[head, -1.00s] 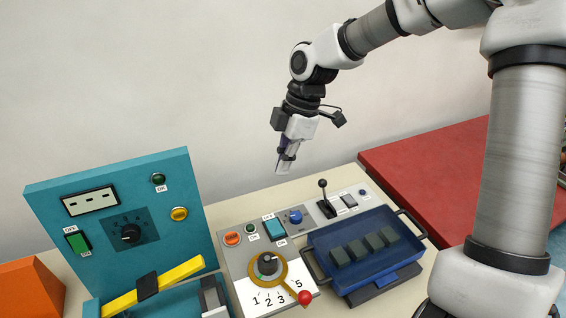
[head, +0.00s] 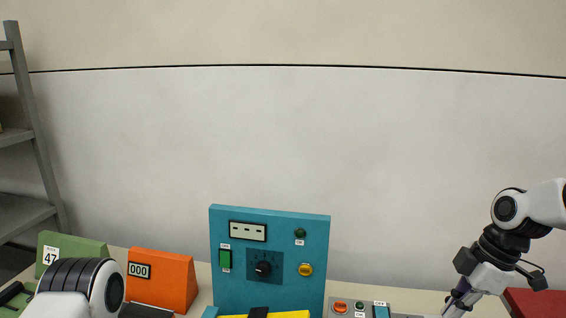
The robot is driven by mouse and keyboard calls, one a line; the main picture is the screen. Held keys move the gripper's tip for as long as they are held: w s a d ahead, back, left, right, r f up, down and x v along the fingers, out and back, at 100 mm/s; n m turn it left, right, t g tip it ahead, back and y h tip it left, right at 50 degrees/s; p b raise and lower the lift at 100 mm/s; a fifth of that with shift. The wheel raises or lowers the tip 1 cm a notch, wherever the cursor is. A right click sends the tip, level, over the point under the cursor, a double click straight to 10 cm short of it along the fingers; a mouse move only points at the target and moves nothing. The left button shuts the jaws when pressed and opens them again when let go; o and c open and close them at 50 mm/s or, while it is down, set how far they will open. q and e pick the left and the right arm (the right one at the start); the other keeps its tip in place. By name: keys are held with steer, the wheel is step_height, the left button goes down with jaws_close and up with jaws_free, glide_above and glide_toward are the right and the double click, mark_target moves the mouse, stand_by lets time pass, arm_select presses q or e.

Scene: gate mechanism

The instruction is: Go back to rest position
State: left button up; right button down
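My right gripper (head: 457,304) is at the lower right of the head view, pointing down and to the left above the grey control panel (head: 405,316). Its fingertips are small and run to the picture's lower edge, so I cannot tell whether it is open or shut. Part of my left arm (head: 80,290) shows at the lower left. My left gripper is out of view. The teal panel (head: 285,222) stands upright between the two arms, with a display, a black knob and buttons on it.
An orange box (head: 175,275) with a 000 counter and a green box (head: 85,246) marked 47 stand at the left. A yellow bar (head: 285,315) lies before the teal panel. A red surface (head: 535,303) is at the far right. A grey shelf (head: 35,130) stands at the left wall.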

step_height(320, 180, down, 12)
steer(key=s+a+f+g+b, duration=0.1)
steer(key=s+g+b, duration=0.1)
steer(key=s+g, duration=0.1)
steer(key=s+a+f+m+g+h+b, duration=0.1)
steer(key=s+a+f+m+b, duration=0.25)
steer(key=s+f, duration=1)
steer(key=s+a+f+m+g+h+b, duration=0.2)
steer(key=s+a+f+m, duration=0.25)
steer(key=s+f, duration=0.95)
arm_select(q)
step_height(320, 180, down, 8)
steer(key=shift+w+r, duration=0.25)
steer(key=shift+w, duration=0.15)
arm_select(e)
steer(key=w+d+f+m+t, duration=0.1)
steer(key=w+f+m+t, duration=0.2)
steer(key=w, duration=0.7)
steer(key=m+t, duration=0.2)
steer(key=m, duration=0.2)
steer(key=shift+d, duration=0.2)
